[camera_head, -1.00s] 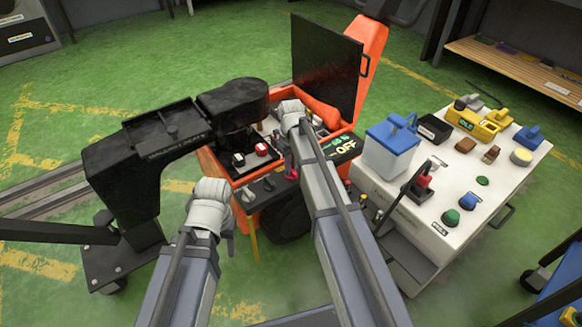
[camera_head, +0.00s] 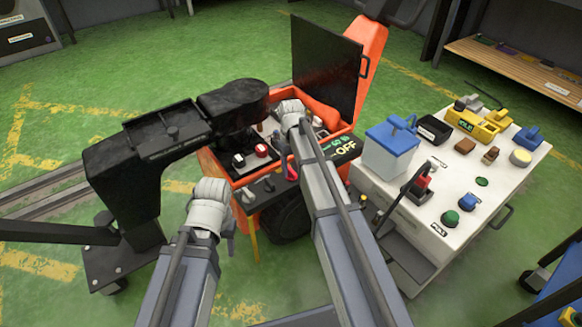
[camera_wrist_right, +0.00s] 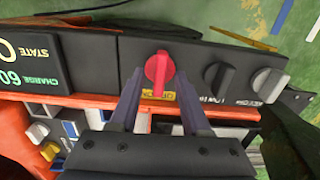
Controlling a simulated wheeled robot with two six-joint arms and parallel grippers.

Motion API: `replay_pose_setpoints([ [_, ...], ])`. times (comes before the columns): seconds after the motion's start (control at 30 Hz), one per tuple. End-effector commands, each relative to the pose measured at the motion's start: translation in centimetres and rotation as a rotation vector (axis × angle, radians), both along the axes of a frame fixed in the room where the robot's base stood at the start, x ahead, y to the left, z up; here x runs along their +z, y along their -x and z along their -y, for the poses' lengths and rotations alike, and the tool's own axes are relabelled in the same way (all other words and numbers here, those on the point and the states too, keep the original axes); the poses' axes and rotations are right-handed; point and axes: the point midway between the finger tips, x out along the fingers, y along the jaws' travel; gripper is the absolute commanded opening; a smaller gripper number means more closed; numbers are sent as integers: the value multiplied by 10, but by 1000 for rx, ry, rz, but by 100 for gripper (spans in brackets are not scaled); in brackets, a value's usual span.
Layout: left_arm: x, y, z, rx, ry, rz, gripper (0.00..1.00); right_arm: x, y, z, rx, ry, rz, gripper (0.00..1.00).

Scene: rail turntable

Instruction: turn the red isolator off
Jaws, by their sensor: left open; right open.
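The red isolator (camera_wrist_right: 157,72) is a knob with a raised grip on the dark front panel (camera_wrist_right: 222,52), above a small yellow label. Its grip runs nearly up and down in the right wrist view. My right gripper (camera_wrist_right: 159,84) is open, with one finger on each side of the red knob; I cannot tell whether they touch it. In the head view the red isolator (camera_head: 292,173) shows just beside the right gripper (camera_head: 284,160). My left gripper (camera_head: 229,238) is open and empty, low in front of the orange machine and left of the panel.
The orange machine's black lid (camera_head: 326,65) stands open. A black arm-like stand (camera_head: 125,170) is to the left, and a white cart (camera_head: 400,205) with several items to the right.

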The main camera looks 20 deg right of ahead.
Motion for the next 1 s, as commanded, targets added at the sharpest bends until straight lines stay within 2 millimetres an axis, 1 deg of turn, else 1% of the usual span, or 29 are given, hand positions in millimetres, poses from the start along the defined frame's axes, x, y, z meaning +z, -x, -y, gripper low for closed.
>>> replay_pose_setpoints([
  [0.03,7,0,0,-1,0,0,50,7,0,0,0,0,0,48],
  [0.17,20,0,0,-3,0,0,50,20,0,0,0,0,0,48],
  [0.4,53,0,-1,-1,-3,-1,50,53,0,0,0,0,0,48],
  [0.53,68,0,-1,3,-6,-1,50,68,0,0,0,0,0,48],
  [0.7,75,0,-2,5,-8,-1,50,75,0,0,0,0,0,48],
  [1.0,73,0,-2,6,-8,-1,50,73,0,0,0,0,0,48],
])
